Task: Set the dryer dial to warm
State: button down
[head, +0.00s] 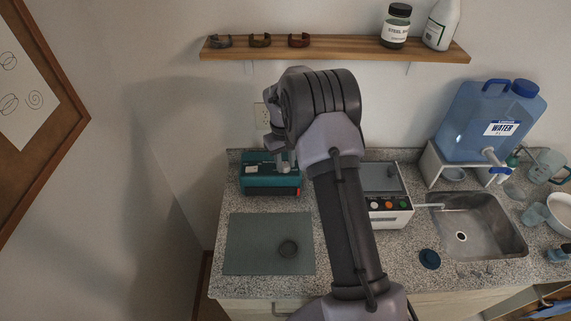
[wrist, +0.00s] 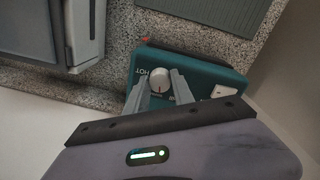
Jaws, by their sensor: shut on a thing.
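The dryer (head: 258,183) is a teal box at the back left of the counter. It also shows in the wrist view (wrist: 208,79), where its top carries the word HOT and other lettering partly hidden by a finger. Its dial (wrist: 160,80) is a round light-grey knob with a dark pointer line. My gripper (wrist: 161,88) is over the dryer, its two grey fingers on either side of the dial and shut on it. In the head view my gripper (head: 283,166) reaches down onto the dryer's top; the dial is hard to make out there.
A white machine with coloured buttons (head: 391,217) stands to the right, partly behind my arm. The sink (head: 480,230) and a water jug (head: 487,130) are farther right. A shelf (head: 340,50) hangs above.

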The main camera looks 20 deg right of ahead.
aim_at(286, 166)
jog(key=shift+m, duration=1)
jog(key=c, duration=1.1)
grip_release()
jog(key=shift+r, duration=0.1)
jog(key=r, duration=0.3)
jog(key=shift+s+a+r, duration=0.1)
jog(key=shift+s+r, duration=0.1)
jog(key=shift+r, duration=0.15)
jog(key=s+a, duration=0.1)
jog(key=s, duration=0.4)
jog(key=s+a, duration=0.1)
jog(key=s, duration=0.4)
jog(key=s+a+r, duration=0.1)
jog(key=s, duration=0.4)
jog(key=shift+s+r+b, duration=0.1)
jog(key=shift+b, duration=0.25)
